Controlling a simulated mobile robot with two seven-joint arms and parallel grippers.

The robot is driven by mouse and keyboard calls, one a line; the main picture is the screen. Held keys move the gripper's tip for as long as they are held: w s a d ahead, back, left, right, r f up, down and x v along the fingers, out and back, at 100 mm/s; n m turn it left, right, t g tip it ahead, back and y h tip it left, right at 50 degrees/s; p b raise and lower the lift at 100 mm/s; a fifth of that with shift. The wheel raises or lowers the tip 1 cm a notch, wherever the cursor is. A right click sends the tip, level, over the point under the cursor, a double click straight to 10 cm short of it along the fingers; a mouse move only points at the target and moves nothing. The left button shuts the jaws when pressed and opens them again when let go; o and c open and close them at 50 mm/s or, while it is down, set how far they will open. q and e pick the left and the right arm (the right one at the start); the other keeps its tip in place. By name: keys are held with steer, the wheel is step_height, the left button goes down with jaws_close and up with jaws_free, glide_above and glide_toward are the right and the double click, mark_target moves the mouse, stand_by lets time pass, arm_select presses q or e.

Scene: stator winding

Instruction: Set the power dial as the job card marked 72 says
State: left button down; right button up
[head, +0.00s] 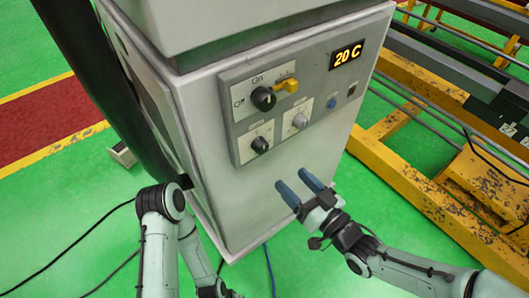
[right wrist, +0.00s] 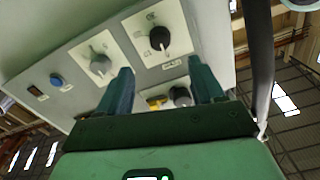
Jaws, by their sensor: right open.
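A pale grey machine cabinet (head: 220,195) carries a control panel (head: 238,85). At the panel's upper left is a black rotary switch (head: 264,98) with a yellow lever (head: 286,86), marked "On" and "Off". Below it are a black dial (head: 260,145) and a grey dial (head: 300,121); I cannot read which is the power dial. In the right wrist view, the black dial (right wrist: 154,39) and grey dial (right wrist: 99,64) show upside down. My right gripper (head: 297,181) is open and empty, below the panel and apart from the dials.
A display (head: 347,54) reads "20 C". A blue button (head: 332,103) and a small switch (head: 352,90) sit at the panel's right. Yellow metal frames (head: 440,205) stand to the right. Cables (head: 75,243) lie on the green floor at left.

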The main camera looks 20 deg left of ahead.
mark_target(264, 150)
steer(key=x, duration=1.2)
steer(key=shift+w+a, duration=0.1)
steer(key=c, duration=1.1)
